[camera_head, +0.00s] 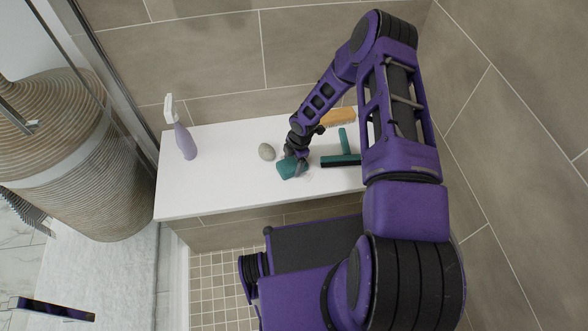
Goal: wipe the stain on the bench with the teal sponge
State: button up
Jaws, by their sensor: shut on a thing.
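The teal sponge (287,169) is at the white bench (215,190), near the middle of its top. My gripper (295,165) reaches down from the upper right and is shut on the sponge. The sponge is low over the bench top; I cannot tell whether it touches it. A faint mark (309,178) shows on the bench just right of the sponge and may be the stain; it is too small and pale to be sure. My gripper and the sponge may hide part of it.
A grey stone (266,152) lies just left of the sponge. A teal squeegee (342,158) and a wooden brush (338,117) lie to the right, close to my arm. A lilac spray bottle (184,140) stands at the left end. The bench's front left is clear. Tiled walls enclose the back and right.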

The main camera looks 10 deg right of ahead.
jog(key=shift+w+r, duration=0.15)
jog(key=shift+w, duration=3.9)
notch_tip(320, 180, up, 6)
jog(key=p, duration=0.2)
notch_tip(320, 180, up, 3)
jog(key=shift+p, duration=0.45)
